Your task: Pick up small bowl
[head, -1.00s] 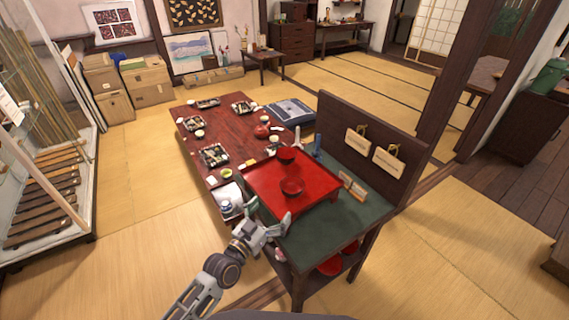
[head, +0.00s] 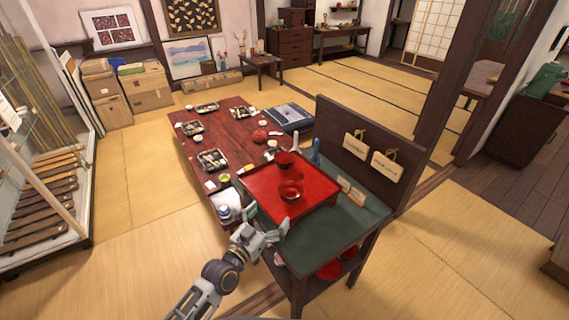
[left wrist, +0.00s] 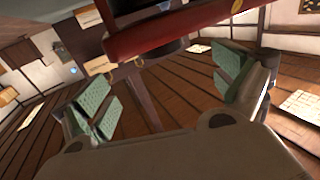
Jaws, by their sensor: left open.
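Two red bowls stand on a red tray (head: 258,178). One bowl (head: 290,190) is near the tray's middle, and the other bowl (head: 285,158) is near its back edge. I cannot tell for sure which is the small bowl. My left gripper (head: 268,224) is open and empty at the tray's near left corner, short of both bowls. In the left wrist view its green-padded fingers (left wrist: 165,90) are spread apart with nothing between them. A red edge (left wrist: 180,30), likely the tray's, crosses the top there; no bowl is clear. My right gripper is not in view.
The tray lies on a green-topped stand (head: 335,235) with a tall dark back panel (head: 335,125). A blue item (head: 316,150) and a small sign (head: 350,191) are beside the tray. A low table (head: 215,135) with several dishes adjoins on the left.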

